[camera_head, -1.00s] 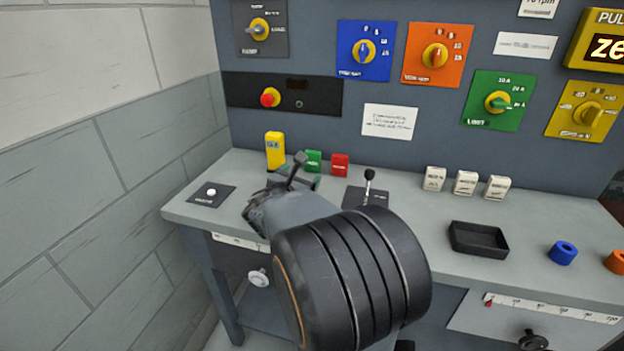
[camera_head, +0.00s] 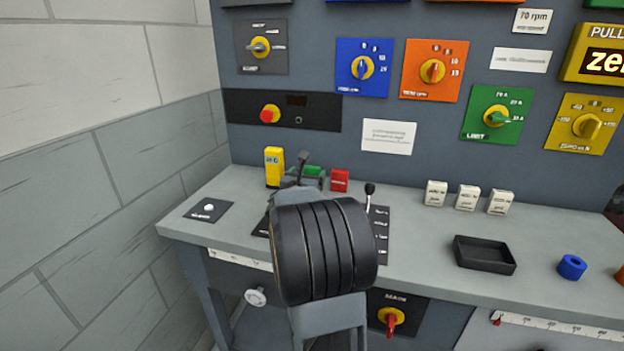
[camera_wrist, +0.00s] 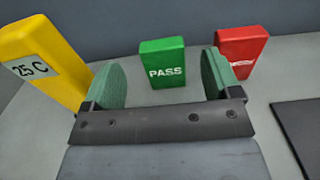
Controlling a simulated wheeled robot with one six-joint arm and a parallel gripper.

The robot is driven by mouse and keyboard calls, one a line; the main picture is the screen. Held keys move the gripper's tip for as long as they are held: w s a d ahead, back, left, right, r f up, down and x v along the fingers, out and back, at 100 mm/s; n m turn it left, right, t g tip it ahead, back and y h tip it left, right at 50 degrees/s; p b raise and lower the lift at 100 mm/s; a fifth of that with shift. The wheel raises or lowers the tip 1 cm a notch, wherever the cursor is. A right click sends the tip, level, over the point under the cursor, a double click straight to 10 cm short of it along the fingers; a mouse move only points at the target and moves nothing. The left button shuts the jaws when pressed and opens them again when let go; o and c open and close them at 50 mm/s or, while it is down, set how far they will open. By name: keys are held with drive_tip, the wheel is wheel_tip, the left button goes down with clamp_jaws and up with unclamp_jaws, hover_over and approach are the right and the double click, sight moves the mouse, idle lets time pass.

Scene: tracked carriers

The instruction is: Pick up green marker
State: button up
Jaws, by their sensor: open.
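The green marker (camera_wrist: 162,64), an upright block labelled PASS, stands on the grey bench in the wrist view. In the head view the green marker (camera_head: 314,171) is partly hidden behind my gripper (camera_head: 298,176). In the wrist view my gripper (camera_wrist: 160,82) is open, with one green-padded finger on each side of the line to the marker. The marker shows between the fingers and seems a little beyond their tips. Nothing is held.
A yellow block (camera_wrist: 42,62) labelled 25 C stands left of the green marker, close to my left finger. A red block (camera_wrist: 241,52) stands to the right. A small black lever (camera_head: 370,190) and an empty black tray (camera_head: 484,254) are further right on the bench.

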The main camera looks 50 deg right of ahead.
sight(312, 169)
drive_tip(key=x, duration=0.4)
drive_tip(key=shift+w+d+r, duration=0.1)
drive_tip(key=shift+d, duration=0.3)
drive_tip(key=c, duration=1)
